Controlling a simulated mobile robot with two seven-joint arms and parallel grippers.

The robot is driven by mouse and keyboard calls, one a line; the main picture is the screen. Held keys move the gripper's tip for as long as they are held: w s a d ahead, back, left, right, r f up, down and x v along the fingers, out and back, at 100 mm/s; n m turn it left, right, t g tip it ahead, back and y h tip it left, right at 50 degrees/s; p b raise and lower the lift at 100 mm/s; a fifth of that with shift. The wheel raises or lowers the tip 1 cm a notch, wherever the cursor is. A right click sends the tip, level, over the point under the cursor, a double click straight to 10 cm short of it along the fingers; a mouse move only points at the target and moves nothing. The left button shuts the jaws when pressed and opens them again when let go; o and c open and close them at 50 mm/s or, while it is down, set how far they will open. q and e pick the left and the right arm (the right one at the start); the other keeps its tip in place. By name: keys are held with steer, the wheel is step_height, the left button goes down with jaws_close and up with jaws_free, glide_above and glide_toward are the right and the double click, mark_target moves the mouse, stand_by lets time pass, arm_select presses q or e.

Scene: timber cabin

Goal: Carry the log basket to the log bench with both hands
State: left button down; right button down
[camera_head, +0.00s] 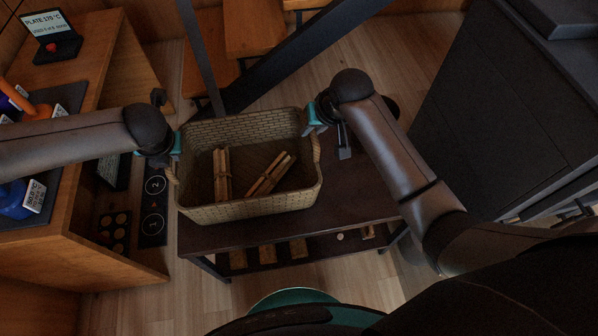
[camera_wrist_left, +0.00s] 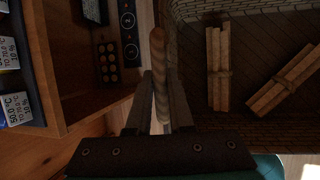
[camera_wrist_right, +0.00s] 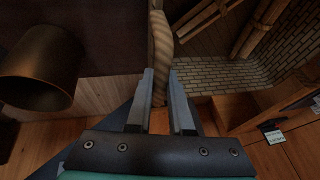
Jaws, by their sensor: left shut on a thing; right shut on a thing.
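The log basket (camera_head: 250,208) is woven, with rope handles at its two ends and bundles of tied logs inside. It is over the dark bench (camera_head: 345,205); I cannot tell whether it rests on the top or hangs just above it. My left gripper (camera_head: 172,158) is at the left end, shut on the left rope handle (camera_wrist_left: 158,62). My right gripper (camera_head: 312,125) is at the right end, shut on the right rope handle (camera_wrist_right: 160,45). The log bundles also show in the left wrist view (camera_wrist_left: 218,70). The handles are partly hidden by the fingers.
A wooden counter (camera_head: 120,75) with a sign and several items stands at left. A dark cabinet (camera_head: 470,110) stands at right. Dark beams (camera_head: 290,62) cross behind the bench. A lower shelf holds wood pieces (camera_head: 298,247). A cylinder (camera_wrist_right: 42,68) shows in the right wrist view.

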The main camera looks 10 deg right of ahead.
arm_select(q)
steer(key=shift+a+f+b, duration=0.15)
steer(key=shift+f+b, duration=0.15)
steer(key=shift+f, duration=0.1)
arm_select(e)
steer(key=shift+d+f, duration=0.15)
steer(key=shift+f, duration=0.3)
arm_select(q)
steer(key=c, duration=1.2)
jaws_free()
arm_select(e)
steer(key=c, duration=1.2)
jaws_free()
arm_select(q)
steer(key=o, duration=0.4)
arm_select(e)
steer(key=o, duration=0.4)
steer(key=shift+r, duration=0.1)
arm_select(q)
steer(key=v, duration=1.2)
arm_select(e)
steer(key=v, duration=1.1)
steer(key=shift+s+r, duration=0.2)
steer(key=shift+r, duration=0.15)
arm_select(q)
steer(key=shift+d, duration=0.25)
